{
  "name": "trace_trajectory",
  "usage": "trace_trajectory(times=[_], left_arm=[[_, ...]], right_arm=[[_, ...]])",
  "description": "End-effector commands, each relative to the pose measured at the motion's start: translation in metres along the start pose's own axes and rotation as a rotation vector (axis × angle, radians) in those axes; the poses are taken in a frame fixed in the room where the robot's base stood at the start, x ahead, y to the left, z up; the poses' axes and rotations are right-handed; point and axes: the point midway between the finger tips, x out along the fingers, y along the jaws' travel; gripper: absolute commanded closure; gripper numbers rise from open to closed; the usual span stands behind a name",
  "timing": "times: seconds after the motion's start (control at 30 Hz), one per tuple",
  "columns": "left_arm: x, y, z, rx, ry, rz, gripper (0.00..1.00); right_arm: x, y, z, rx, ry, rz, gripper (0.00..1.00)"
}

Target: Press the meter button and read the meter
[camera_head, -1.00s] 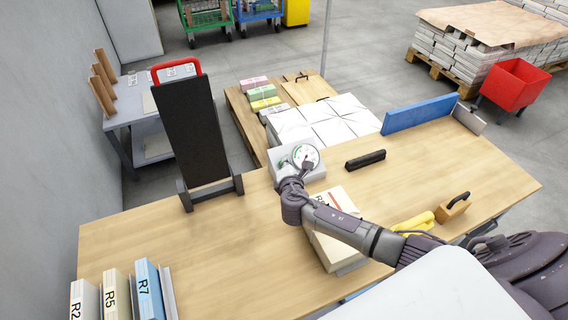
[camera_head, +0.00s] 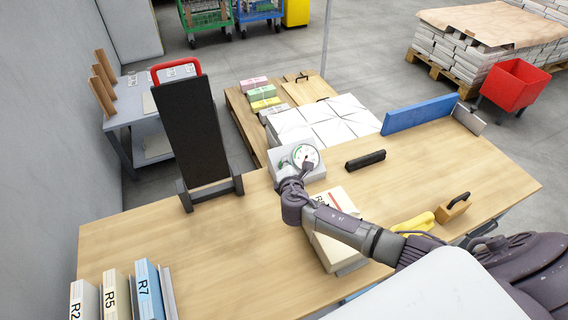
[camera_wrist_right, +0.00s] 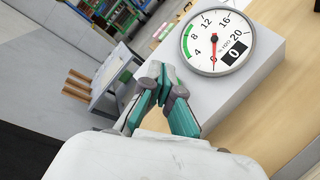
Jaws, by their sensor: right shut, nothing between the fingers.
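The meter is a pale grey box (camera_head: 287,152) with a round white dial (camera_head: 306,156), standing on the wooden table. In the right wrist view the dial (camera_wrist_right: 218,42) shows numbers up to 20, a green band at its left and a red needle pointing down near 0. Its small black display (camera_wrist_right: 234,53) reads 0. My right gripper (camera_wrist_right: 158,72) is shut and empty, its teal fingertips close to the box beside the dial. A small green spot on the box near the fingers could be the button or a fingertip. Contact cannot be told. My left gripper is out of view.
A dark upright stand with a red handle (camera_head: 175,71) is left of the meter. A black bar (camera_head: 366,160) lies to its right. A bundle (camera_head: 341,250) lies under my right arm. Labelled binders (camera_head: 148,287) stand front left. The table's left middle is clear.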

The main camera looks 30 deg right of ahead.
Motion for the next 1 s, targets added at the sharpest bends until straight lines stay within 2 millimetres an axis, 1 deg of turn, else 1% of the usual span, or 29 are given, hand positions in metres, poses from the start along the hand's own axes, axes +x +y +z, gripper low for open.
trace_trajectory(times=[0.2,0.57,1.0], left_arm=[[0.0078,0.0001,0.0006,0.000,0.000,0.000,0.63],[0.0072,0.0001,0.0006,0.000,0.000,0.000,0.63],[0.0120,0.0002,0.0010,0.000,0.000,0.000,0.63]], right_arm=[[0.0055,-0.0043,-0.0040,0.001,-0.001,0.000,1.00],[0.0057,-0.0036,-0.0039,0.000,0.000,0.000,1.00],[0.0090,-0.0063,-0.0066,0.001,0.000,0.000,1.00]])
